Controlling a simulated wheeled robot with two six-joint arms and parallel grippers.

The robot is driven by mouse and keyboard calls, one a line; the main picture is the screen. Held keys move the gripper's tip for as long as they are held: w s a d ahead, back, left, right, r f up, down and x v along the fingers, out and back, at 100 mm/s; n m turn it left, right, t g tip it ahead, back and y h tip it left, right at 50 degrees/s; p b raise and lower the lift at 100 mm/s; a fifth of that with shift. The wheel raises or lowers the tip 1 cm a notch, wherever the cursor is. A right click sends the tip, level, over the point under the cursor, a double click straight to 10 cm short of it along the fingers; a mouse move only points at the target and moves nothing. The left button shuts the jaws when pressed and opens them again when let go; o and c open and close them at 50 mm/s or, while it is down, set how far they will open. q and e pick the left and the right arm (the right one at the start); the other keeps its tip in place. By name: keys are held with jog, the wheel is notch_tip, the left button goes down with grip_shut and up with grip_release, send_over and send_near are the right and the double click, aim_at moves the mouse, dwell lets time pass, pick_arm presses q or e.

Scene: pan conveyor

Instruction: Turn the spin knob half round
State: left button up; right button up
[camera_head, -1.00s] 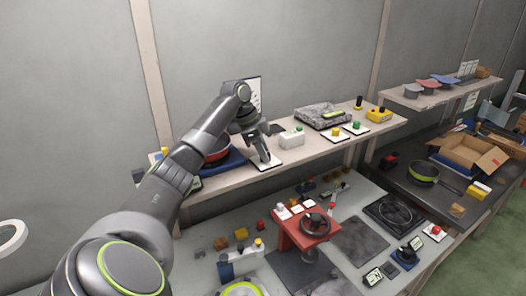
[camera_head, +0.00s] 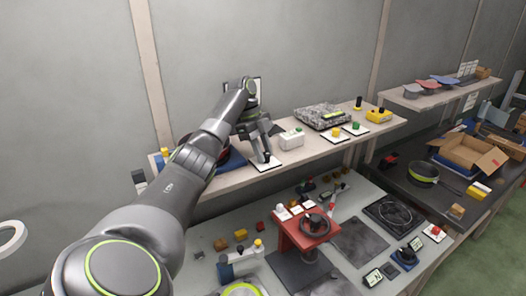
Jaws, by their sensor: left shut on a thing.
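My left gripper (camera_head: 264,155) reaches down onto the raised shelf, over a small white plate (camera_head: 273,164). It is shut on the small dark spin knob (camera_head: 267,158) on that plate. The fingers hide most of the knob, so its marking and how far it is turned cannot be read. My left arm comes in from the lower left and crosses the shelf's left end. My right gripper is not in view.
On the shelf (camera_head: 225,182), a white box (camera_head: 291,138) stands right of the gripper, with a grey stone-like block (camera_head: 322,117) beyond. A dark blue and red pan-like thing is partly behind my arm. A red stand with a handwheel (camera_head: 315,223) stands on the lower bench.

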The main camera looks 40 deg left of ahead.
pick_arm(q)
jog(key=shift+f, duration=0.2)
jog(key=o, duration=0.9)
jog(key=shift+d, duration=0.1)
jog(key=shift+o, duration=0.3)
jog(key=shift+r, duration=0.1)
jog(key=shift+r, duration=0.1)
